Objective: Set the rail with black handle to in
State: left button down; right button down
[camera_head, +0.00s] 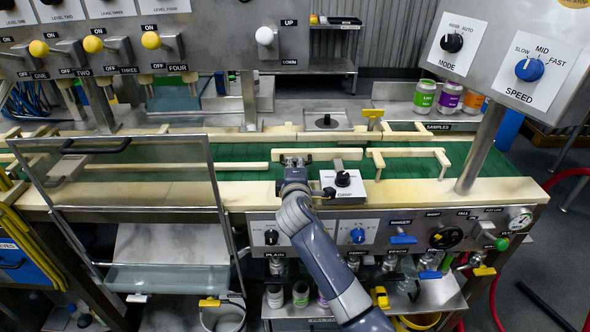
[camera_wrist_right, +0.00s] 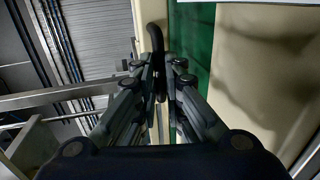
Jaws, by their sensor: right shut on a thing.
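A cream rail (camera_head: 325,154) lies along the green conveyor (camera_head: 230,176) in the head view, just beyond my right gripper. My right gripper (camera_head: 293,163) reaches in from the front and is at the left part of this rail. In the right wrist view, my right gripper (camera_wrist_right: 162,75) is shut on a curved black handle (camera_wrist_right: 155,38). The handle stands beside a cream strip and the green belt. In the head view the gripper mostly hides the handle. My left gripper is not in view.
A small control box with a black knob (camera_head: 343,179) stands close right of my right gripper. A clear guard panel (camera_head: 140,185) with its own black handle leans at the left. Another cream rail (camera_head: 408,153) lies to the right. A post (camera_head: 482,150) rises farther right.

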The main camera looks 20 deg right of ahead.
jog(key=shift+w+d+r, duration=0.1)
jog(key=shift+r, duration=0.05)
jog(key=c, duration=1.8)
grip_release()
jog(key=shift+o, duration=0.5)
jog(key=shift+w+f, duration=0.2)
jog(key=shift+s, duration=0.1)
jog(key=v, duration=1.2)
